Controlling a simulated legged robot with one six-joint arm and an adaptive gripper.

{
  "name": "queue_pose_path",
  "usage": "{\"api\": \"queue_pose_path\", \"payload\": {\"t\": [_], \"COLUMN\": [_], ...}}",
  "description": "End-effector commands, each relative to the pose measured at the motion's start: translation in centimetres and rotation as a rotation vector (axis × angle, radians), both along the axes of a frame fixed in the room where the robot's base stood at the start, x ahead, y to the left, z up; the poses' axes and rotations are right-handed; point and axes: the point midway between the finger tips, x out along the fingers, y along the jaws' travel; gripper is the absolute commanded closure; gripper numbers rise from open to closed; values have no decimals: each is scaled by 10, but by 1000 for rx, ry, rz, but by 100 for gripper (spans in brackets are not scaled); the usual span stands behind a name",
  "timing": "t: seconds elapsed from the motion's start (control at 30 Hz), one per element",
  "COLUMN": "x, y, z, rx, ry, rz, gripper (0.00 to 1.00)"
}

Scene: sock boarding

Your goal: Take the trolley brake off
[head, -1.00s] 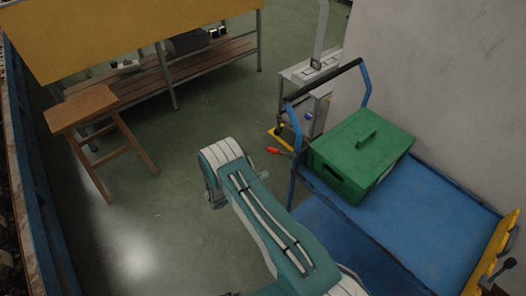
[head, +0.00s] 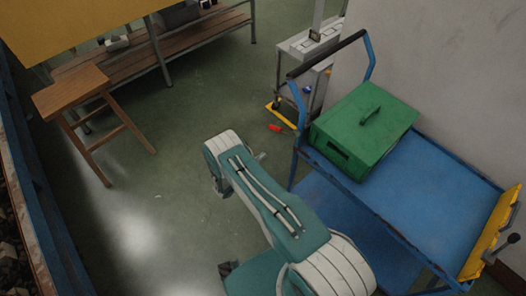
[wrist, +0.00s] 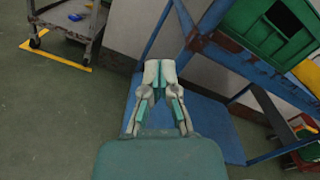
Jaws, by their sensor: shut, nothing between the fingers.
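The blue trolley (head: 435,205) stands at the right of the head view, with a black push bar (head: 325,55) at its far end. A yellow plate (head: 488,235) with a dark lever (head: 508,243) is at its near right end; I cannot tell whether this lever is the brake. In the wrist view, my gripper (wrist: 160,68) is shut and empty. It shows in front of the trolley's blue lower deck (wrist: 218,130), near the frame posts; contact cannot be told. My arm hides the gripper in the head view.
A green box (head: 362,130) sits on the trolley's top deck. A wooden stool (head: 72,92) is at left. The wall (head: 450,80) is close behind the trolley. Floor left of my arm is clear.

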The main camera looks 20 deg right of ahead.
Motion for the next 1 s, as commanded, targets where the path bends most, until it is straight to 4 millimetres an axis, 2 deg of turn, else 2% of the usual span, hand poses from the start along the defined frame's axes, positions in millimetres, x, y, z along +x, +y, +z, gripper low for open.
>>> {"api": "queue_pose_path", "payload": {"t": [0.1, 0.4, 0.5, 0.7, 1.0], "x": [8, 28, 38, 48, 49], "y": [-24, -76, -72, -73, -73], "z": [1, 3, 20, 36, 38], "rx": [0, 1, 1, 1, 1], "ry": [0, 0, -3, -1, 0], "rz": [-6, -5, 0, 0, -1], "gripper": [100, 100, 100, 100, 100]}}
